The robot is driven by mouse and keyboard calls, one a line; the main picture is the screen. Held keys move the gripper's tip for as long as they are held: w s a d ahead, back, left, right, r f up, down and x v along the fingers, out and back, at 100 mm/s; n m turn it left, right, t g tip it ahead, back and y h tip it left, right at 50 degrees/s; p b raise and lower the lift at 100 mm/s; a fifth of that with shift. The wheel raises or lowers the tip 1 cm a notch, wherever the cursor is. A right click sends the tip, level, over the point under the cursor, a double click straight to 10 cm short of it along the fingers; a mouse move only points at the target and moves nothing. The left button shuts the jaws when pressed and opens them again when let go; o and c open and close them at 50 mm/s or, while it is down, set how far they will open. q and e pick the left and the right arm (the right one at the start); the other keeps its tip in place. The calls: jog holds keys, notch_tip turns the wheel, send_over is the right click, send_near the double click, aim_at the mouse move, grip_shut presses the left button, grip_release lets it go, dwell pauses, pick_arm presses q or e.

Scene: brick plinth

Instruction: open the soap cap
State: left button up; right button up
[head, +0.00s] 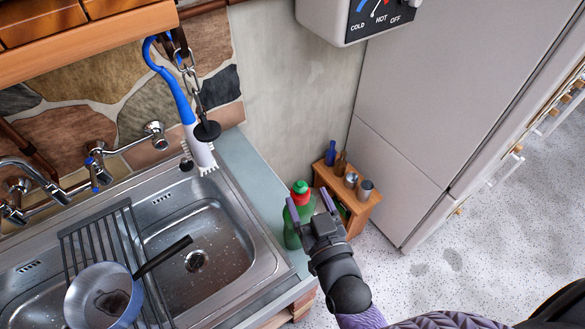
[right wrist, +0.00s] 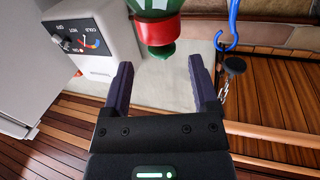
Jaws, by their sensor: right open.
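The green soap bottle (head: 293,235) stands upright on the counter corner right of the sink. Its red cap (head: 300,187) has a small green tip on top. My right gripper (head: 310,200) is open beside the bottle, its two purple fingers raised near the cap and partly hiding the bottle. In the right wrist view the red cap (right wrist: 160,31) hangs in from the top edge with its green tip (right wrist: 160,50) lined up between the open fingers (right wrist: 160,64). My left gripper is not in view.
A steel sink (head: 250,245) lies left of the bottle, with a rack and a pan (head: 97,295) on it. A blue-handled brush (head: 198,145) hangs above. A small wooden shelf (head: 360,212) with bottles and jars stands behind, beside a grey fridge (head: 400,150).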

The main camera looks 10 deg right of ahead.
jog(key=w, duration=0.6)
jog(key=shift+a+f, duration=0.1)
jog(key=shift+a, duration=0.25)
jog(key=shift+c, duration=0.3)
grip_shut()
dwell(0.6)
